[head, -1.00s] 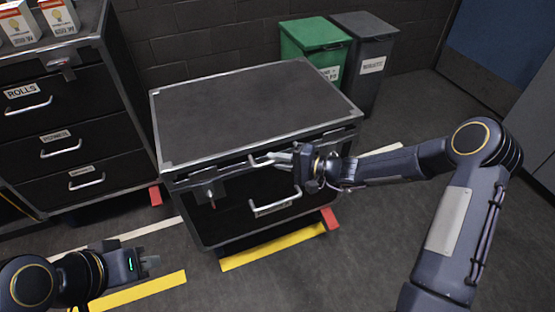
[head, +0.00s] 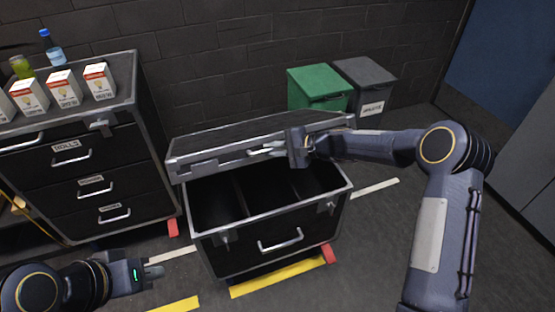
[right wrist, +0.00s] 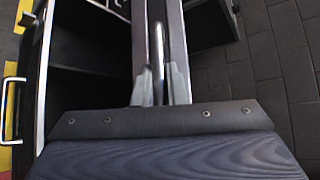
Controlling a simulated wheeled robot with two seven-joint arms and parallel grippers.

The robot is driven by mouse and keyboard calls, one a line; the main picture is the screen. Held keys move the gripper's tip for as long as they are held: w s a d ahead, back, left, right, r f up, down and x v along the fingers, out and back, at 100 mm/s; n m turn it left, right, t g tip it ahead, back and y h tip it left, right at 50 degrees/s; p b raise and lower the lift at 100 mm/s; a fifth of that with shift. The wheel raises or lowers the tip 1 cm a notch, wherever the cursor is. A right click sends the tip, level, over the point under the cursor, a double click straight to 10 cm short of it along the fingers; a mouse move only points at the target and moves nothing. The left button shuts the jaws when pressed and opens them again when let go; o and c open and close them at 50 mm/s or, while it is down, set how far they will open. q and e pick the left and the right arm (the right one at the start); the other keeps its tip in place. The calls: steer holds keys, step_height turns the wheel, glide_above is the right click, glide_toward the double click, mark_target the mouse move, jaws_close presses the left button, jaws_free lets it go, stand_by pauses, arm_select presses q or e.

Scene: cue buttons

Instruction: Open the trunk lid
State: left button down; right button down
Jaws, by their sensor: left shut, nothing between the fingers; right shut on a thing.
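The trunk lid (head: 225,139) is black with a metal rim and stands partly raised above the black trunk (head: 240,257). The trunk's inside, with dividers, shows below the lid. My right gripper (head: 268,151) is shut on the lid's handle at the front edge. In the right wrist view, the fingers (right wrist: 160,88) close around the metal handle bar (right wrist: 158,45). My left gripper (head: 155,271) is shut and empty, low at the left, apart from the trunk.
A black drawer cabinet (head: 150,140) stands at the left, with white cartons (head: 64,88) and bottles (head: 52,48) on top. A green bin (head: 318,85) and a grey bin (head: 367,80) stand behind the trunk at right. A brick wall (head: 230,50) runs behind.

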mark_target(270, 134)
steer(key=shift+w+a+r+p, duration=0.2)
steer(key=shift+w+r+p, duration=0.15)
steer(key=shift+w+r, duration=0.5)
steer(key=shift+w+a+r+p, duration=0.2)
steer(key=shift+w+r+p, duration=0.25)
steer(key=shift+r, duration=0.55)
